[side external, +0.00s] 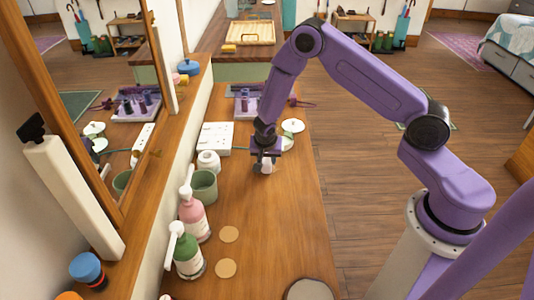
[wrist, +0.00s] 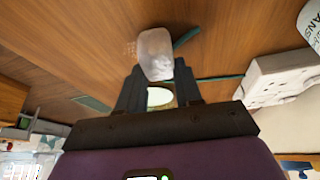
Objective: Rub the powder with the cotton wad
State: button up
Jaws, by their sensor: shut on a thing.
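My gripper (side external: 265,160) is low over the wooden vanity top, beside a white jar. In the wrist view my gripper (wrist: 158,80) is shut on a whitish, soft-looking lump, which I take as the cotton wad (wrist: 155,52). The wad sticks out past the fingertips, close to the wood; I cannot tell whether it touches. Faint pale specks, possibly the powder (wrist: 130,48), show on the wood just left of the wad. In the side view the wad is mostly hidden by the fingers, and I cannot make out powder there.
A white jar (side external: 208,161), green cup (side external: 204,184), pink pump bottle (side external: 194,218) and green pump bottle (side external: 187,254) line the mirror side. A white power strip (side external: 216,136) and purple rack (side external: 245,104) stand behind. A round white-green dish (side external: 292,126) is near. The front right is mostly clear.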

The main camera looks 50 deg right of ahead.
jog(key=shift+s+a, duration=0.25)
jog(key=shift+s, duration=0.05)
jog(key=shift+w+d, duration=0.9)
jog(key=shift+w, duration=0.05)
jog(key=shift+w+d+f, duration=0.1)
jog(key=shift+w+d, duration=0.4)
jog(key=shift+d, duration=0.1)
jog(key=shift+s+d, duration=0.15)
jog(key=shift+d, duration=0.1)
jog(key=shift+s+d, duration=0.3)
jog(key=shift+s, duration=0.05)
jog(key=shift+s+a, duration=1.4)
jog(key=shift+a, duration=0.1)
jog(key=shift+w+d+r, duration=0.2)
jog(key=shift+w+d, duration=0.45)
jog(key=shift+w+d+f, duration=0.15)
jog(key=shift+w+d, duration=0.05)
jog(key=shift+d, duration=0.05)
jog(key=shift+w+d+r, duration=0.2)
jog(key=shift+w+d, duration=0.4)
jog(key=shift+w, duration=0.05)
notch_tip(320, 180, up, 8)
